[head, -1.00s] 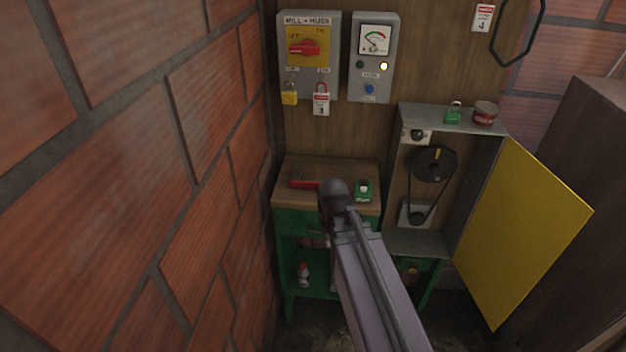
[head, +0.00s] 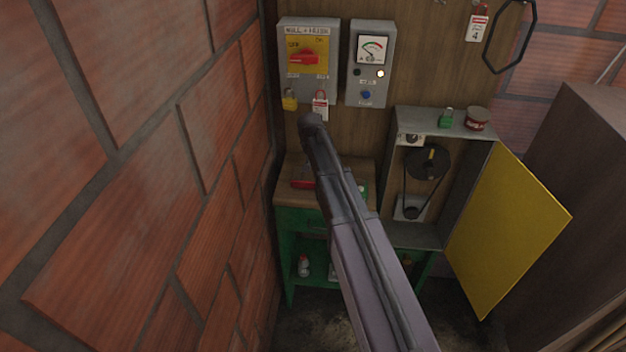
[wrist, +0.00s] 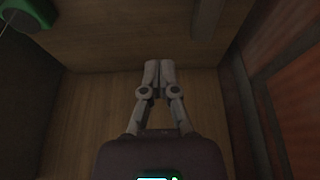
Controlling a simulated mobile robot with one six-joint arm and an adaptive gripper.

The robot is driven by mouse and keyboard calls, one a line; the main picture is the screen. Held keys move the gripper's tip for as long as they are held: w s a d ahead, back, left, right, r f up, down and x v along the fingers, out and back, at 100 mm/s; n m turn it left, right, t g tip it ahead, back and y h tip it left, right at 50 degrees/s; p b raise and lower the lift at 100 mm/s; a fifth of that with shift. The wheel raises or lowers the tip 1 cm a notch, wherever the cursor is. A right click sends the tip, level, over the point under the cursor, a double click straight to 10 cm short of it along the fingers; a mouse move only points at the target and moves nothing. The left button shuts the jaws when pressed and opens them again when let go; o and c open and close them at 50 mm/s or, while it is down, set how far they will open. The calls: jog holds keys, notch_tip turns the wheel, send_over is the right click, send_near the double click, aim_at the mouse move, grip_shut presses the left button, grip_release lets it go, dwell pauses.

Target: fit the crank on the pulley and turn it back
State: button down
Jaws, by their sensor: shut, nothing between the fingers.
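The dark pulley (head: 428,162) is inside the open grey cabinet, with a belt running down to a smaller wheel (head: 411,208). A small yellow piece (head: 431,157) shows on the pulley's face. I cannot make out a crank for certain; a red thing (head: 302,184) lies on the wooden bench top (head: 350,170), partly behind my arm. In the wrist view my gripper (wrist: 159,68) is shut and empty, its fingertips together over a wooden surface. My gripper cannot be made out in the head view, where my arm reaches up in front of the bench.
The cabinet's yellow door (head: 508,230) stands open to the right. A switch box (head: 308,82) and a gauge box (head: 370,85) hang on the back wall. A brick wall (head: 130,200) closes the left side.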

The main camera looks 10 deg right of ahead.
aim_at(311, 194)
jog(key=shift+f, duration=0.15)
jog(key=b+x, duration=0.9)
jog(key=shift+w+f, duration=0.15)
jog(key=shift+f, duration=0.2)
jog(key=shift+f+b, duration=0.2)
jog(key=shift+b, duration=0.25)
jog(key=s, duration=0.2)
jog(key=s+a, duration=0.1)
jog(key=shift+s+r, duration=0.15)
jog(key=shift+r, duration=0.1)
jog(key=shift+s+a, duration=0.1)
jog(key=shift+s, duration=0.15)
jog(key=shift+s, duration=0.1)
jog(key=s, duration=0.1)
jog(key=s+a, duration=0.1)
jog(key=s, duration=0.2)
jog(key=shift+s+a, duration=0.25)
jog(key=shift+s, duration=0.05)
jog(key=shift+w, duration=0.1)
